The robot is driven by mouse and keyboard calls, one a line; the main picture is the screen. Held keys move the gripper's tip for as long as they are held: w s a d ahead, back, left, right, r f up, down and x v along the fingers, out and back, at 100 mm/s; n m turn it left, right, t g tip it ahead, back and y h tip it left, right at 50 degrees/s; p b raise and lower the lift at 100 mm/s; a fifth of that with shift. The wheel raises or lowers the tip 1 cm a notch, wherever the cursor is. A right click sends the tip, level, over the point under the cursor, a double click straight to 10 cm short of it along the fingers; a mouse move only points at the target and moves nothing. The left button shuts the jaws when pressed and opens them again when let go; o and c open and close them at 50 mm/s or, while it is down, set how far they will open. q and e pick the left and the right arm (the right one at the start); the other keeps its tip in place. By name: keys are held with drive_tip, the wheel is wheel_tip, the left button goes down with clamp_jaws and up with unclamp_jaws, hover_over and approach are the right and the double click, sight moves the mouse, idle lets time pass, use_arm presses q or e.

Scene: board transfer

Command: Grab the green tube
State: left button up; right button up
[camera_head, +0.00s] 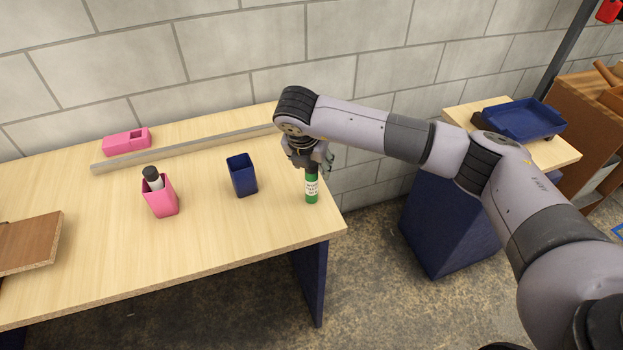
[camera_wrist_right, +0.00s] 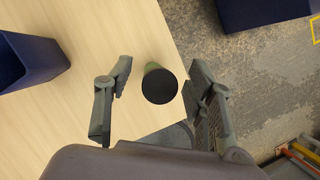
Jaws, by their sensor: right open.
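The green tube (camera_head: 312,186) stands upright near the right end of the wooden table (camera_head: 215,245). It has a white label and a dark cap. My right gripper (camera_head: 308,162) is above the tube, pointing down, at the height of its upper part. In the right wrist view the tube's dark round cap (camera_wrist_right: 159,86) shows between the two open fingers (camera_wrist_right: 158,90), with a gap on both sides. My left gripper is not in view.
A blue cup (camera_head: 242,176) stands left of the tube. A pink cup (camera_head: 160,197) holding a dark-capped tube (camera_head: 153,178) is further left. A blue tray (camera_head: 524,118) sits on a separate stand at right.

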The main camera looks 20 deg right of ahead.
clamp_jaws()
idle(0.5)
